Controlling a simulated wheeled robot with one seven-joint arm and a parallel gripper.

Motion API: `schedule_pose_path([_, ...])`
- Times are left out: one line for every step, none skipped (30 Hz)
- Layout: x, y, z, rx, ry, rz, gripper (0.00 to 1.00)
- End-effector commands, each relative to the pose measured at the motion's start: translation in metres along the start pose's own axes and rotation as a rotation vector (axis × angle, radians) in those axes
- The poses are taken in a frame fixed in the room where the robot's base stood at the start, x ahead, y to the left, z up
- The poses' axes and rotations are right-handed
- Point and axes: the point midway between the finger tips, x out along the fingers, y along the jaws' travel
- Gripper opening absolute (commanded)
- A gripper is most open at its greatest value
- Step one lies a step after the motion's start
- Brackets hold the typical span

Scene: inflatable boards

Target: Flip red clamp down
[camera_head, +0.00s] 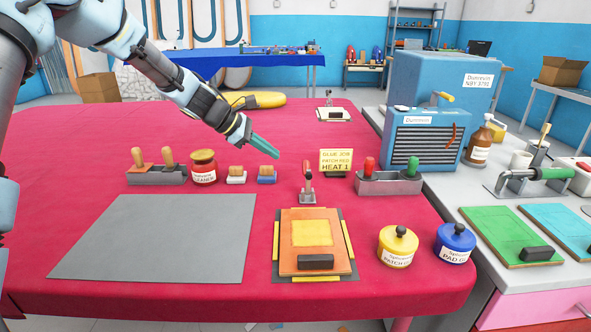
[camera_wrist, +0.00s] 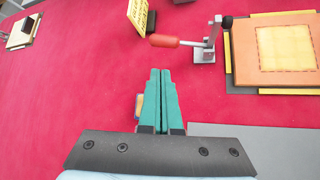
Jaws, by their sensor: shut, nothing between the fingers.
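The red clamp (camera_head: 307,172) stands on the red table behind the orange board. Its red handle points up in the head view. In the wrist view the clamp's red handle (camera_wrist: 166,41) reaches left from its grey metal base (camera_wrist: 205,55). My gripper (camera_head: 265,147) has green fingers and hangs above the table, to the left of the clamp and apart from it. In the wrist view my gripper (camera_wrist: 160,72) is shut and empty, its tips a little short of the handle. The orange board (camera_head: 300,262) with a yellow patch lies in front of the clamp.
A yellow sign (camera_head: 335,160) and a grey holder (camera_head: 389,185) with red and green handles stand right of the clamp. Small brush blocks (camera_head: 236,176) and a red jar (camera_head: 204,167) stand left. A grey sheet (camera_head: 155,237) lies flat at front left.

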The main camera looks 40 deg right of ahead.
Motion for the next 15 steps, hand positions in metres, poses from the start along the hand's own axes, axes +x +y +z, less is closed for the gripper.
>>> schedule_pose_path([0.000,0.000,0.000,0.001,0.001,0.000,0.00])
schedule_pose_path([0.000,0.000,0.000,0.001,0.001,0.000,0.00])
schedule_pose_path([0.001,0.000,0.000,0.001,0.001,0.000,0.00])
schedule_pose_path([0.002,0.000,0.000,0.001,0.001,-0.001,0.00])
schedule_pose_path([0.004,0.000,0.000,0.001,0.001,-0.001,0.00])
schedule_pose_path([0.007,0.000,0.000,0.001,0.000,-0.002,0.00])
schedule_pose_path([0.010,-0.001,0.000,0.002,0.000,-0.002,0.00])
schedule_pose_path([0.014,-0.001,0.000,0.002,0.000,-0.003,0.00])
schedule_pose_path([0.020,-0.001,0.000,0.001,0.000,-0.003,0.00])
schedule_pose_path([0.025,-0.001,0.001,0.002,0.000,-0.004,0.00])
schedule_pose_path([0.031,-0.001,0.001,0.002,0.000,-0.004,0.00])
schedule_pose_path([0.038,-0.001,0.001,0.001,0.000,-0.004,0.00])
schedule_pose_path([0.044,-0.001,0.001,0.001,0.001,-0.004,0.00])
schedule_pose_path([0.050,-0.001,0.001,0.001,0.000,-0.005,0.00])
schedule_pose_path([0.057,-0.001,0.001,0.002,0.001,-0.003,0.00])
